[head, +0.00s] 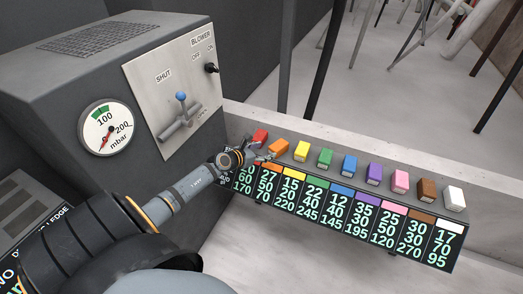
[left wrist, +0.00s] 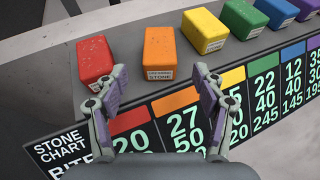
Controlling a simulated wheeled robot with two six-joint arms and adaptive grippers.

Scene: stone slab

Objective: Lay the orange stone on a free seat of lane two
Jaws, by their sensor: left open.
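The orange stone (left wrist: 160,52) is a small block with a label on its front, standing on the grey ledge between the red stone (left wrist: 96,62) and the yellow stone (left wrist: 204,30). It also shows in the head view (head: 278,146). My left gripper (left wrist: 162,85) is open and empty, its fingers pointing at the ledge just in front of the orange stone; the left finger is close to the red stone. In the head view the left gripper (head: 258,153) covers part of the red stone. My right gripper is not in view. No lane two seat can be made out.
More stones, green (head: 325,157) through white (head: 455,198), stand in a row along the ledge (head: 300,127). A stone chart (head: 350,217) hangs on the ledge's front. A dark machine with a gauge (head: 106,129) and a blue-knobbed lever (head: 181,97) stands at left.

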